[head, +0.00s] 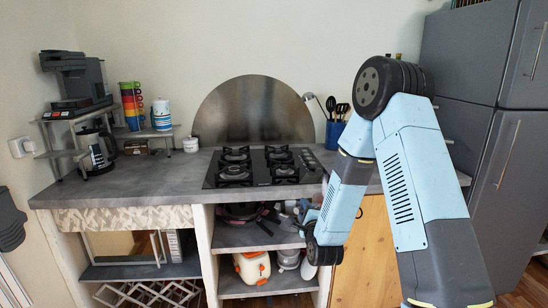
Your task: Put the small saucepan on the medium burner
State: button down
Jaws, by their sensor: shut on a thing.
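The black gas hob (264,182) is set in the grey counter and has several burners under dark grates, all bare. Which burner is the medium one I cannot tell for sure. My gripper (303,226) is low in front of the open shelves, below the hob's right side, partly hidden by my wrist. It is shut on a small grey metal thing (294,206) at the upper shelf, which looks like the small saucepan. Its outline is too small and covered to be clear. Dark pans (240,212) sit left of it on the same shelf.
The grey counter (130,184) is clear left of the hob. A blue utensil holder (335,134) stands behind its right side. A coffee maker (97,150) and stacked cups (132,105) are at the left. A tall grey fridge (500,130) is at the right. A wooden door (372,255) stands behind my arm.

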jog(key=d+f+m+h, duration=0.1)
jog(key=d+f+h, duration=0.2)
jog(key=d+f, duration=0.9)
jog(key=shift+w+d+m, duration=0.2)
jog(key=shift+d+m, duration=0.2)
jog(key=shift+d, duration=0.35)
dwell(1.4)
